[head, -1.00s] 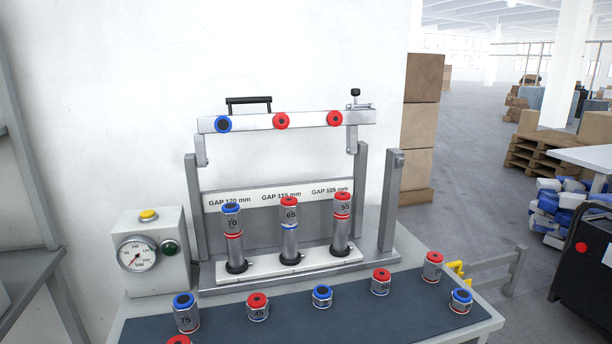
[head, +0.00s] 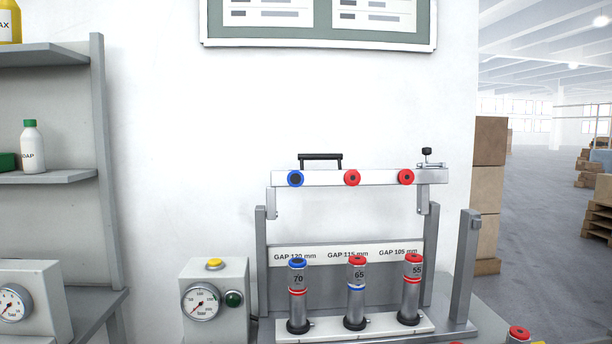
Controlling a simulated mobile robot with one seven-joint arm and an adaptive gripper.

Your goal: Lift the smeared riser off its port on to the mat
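Three upright grey risers stand on a white port strip (head: 355,329), each in a black collar. The left riser (head: 298,291), marked 70, has a blue top and a red band. The middle riser (head: 357,290), marked 65, has a red top and a blue band. The right riser (head: 412,289), marked 55, has a red top and red band. No smear can be made out on any of them at this size. The mat is below the picture. My gripper is not in view.
A raised bar (head: 340,178) with a black handle and blue and red rings hangs above the risers. A gauge box (head: 216,300) stands to the left. A red-topped piece (head: 519,334) shows at the bottom right. Shelves (head: 50,178) stand at far left.

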